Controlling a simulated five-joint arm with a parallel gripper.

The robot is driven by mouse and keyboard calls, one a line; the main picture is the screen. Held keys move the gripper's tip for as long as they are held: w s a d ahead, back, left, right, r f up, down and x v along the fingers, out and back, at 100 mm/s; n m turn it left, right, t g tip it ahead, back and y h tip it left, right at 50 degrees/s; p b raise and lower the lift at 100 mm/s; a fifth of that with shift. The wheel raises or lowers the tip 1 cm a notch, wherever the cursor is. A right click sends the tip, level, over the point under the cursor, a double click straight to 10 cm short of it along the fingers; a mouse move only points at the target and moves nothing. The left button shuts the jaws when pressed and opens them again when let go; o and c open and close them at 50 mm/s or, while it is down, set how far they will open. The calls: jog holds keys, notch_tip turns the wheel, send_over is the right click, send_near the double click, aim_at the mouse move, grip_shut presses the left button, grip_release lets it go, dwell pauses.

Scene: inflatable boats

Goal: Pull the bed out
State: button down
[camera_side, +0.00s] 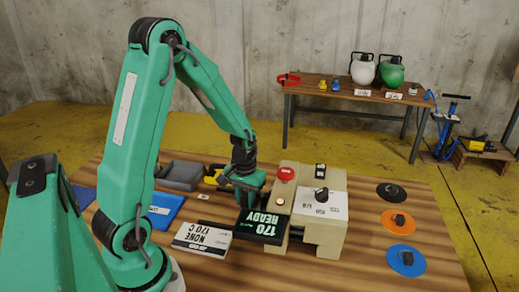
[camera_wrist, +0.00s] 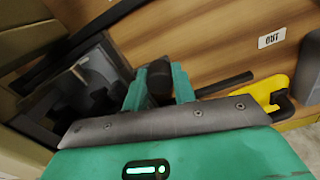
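The beige press (camera_side: 325,232) stands on the wooden table, with a black display reading "170 READY" (camera_side: 262,226) on its front. My gripper (camera_side: 250,190) is low at the press's left side. In the wrist view, a black knob (camera_wrist: 159,80) lies between the two green fingertips of my gripper (camera_wrist: 158,90). It fills most of the gap, but firm contact cannot be told. A dark grey plate (camera_wrist: 95,75), seemingly the bed, shows left of the fingers. In the side view the bed is largely hidden by my gripper and the display.
A small label, seemingly "OUT" (camera_wrist: 272,38), lies on the wood. A yellow-and-black tool (camera_wrist: 268,95) and a grey tray (camera_side: 183,175) are near my gripper. A white card (camera_side: 202,238) and a blue sheet (camera_side: 163,210) lie left. Several coloured discs with black knobs (camera_side: 398,222) lie right.

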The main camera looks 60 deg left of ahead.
jog(key=shift+s+a, duration=0.1)
jog(key=s+a, duration=1)
jog(key=shift+s+a, duration=0.4)
jog(key=c, duration=1.4)
grip_release()
jog(key=shift+r, duration=0.15)
notch_tip(320, 180, up, 8)
jog(key=shift+f, duration=0.2)
jog(key=shift+d, duration=0.1)
